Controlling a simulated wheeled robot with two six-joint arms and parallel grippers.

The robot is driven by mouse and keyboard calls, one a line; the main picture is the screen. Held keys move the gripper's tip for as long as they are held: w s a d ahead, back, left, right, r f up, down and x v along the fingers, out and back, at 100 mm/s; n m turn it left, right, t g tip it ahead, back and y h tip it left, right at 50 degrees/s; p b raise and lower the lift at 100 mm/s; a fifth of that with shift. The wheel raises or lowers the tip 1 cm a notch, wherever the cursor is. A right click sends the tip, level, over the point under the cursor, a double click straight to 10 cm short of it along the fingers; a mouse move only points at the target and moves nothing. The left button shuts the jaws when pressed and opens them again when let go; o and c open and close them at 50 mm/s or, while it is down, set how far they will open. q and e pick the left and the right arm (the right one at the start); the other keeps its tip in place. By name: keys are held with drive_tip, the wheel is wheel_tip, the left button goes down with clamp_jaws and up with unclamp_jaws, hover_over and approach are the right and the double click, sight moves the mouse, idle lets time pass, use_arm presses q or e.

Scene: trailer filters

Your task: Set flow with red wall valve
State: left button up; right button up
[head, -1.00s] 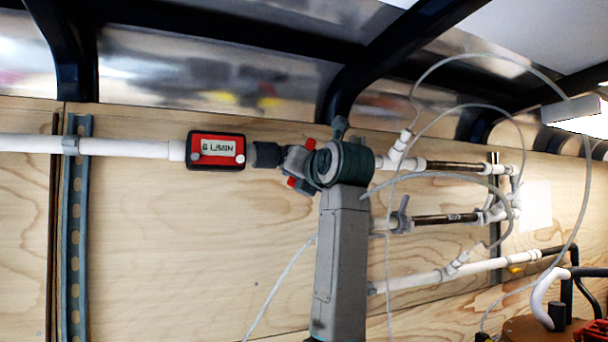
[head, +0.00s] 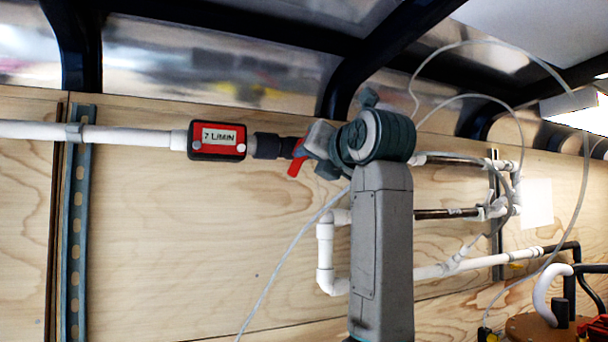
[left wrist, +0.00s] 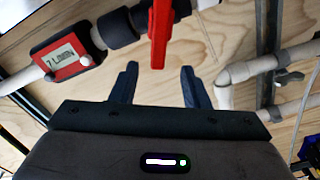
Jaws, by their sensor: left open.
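The red wall valve handle (head: 297,158) shows at the left side of my left wrist in the head view and points down and left. In the left wrist view the red handle (left wrist: 161,32) hangs just beyond and between my left gripper's (left wrist: 158,75) two dark fingers, which are apart with nothing between them. The red flow meter (head: 217,139) on the white pipe reads 7 L/MIN; it also shows in the left wrist view (left wrist: 67,57). My left arm hides the valve body in part in the head view. My right gripper is not in view.
The white pipe (head: 125,135) runs along the plywood wall (head: 180,240). More white pipes (head: 324,262) and thin clear hoses (head: 300,243) lie around my left arm. A perforated metal strip (head: 75,230) is at the left. Black frame beams (head: 345,90) pass overhead.

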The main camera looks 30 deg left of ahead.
use_arm(q)
drive_tip(key=v, duration=0.2)
drive_tip(key=shift+s+d, duration=0.15)
drive_tip(key=shift+s, duration=0.1)
idle(0.3)
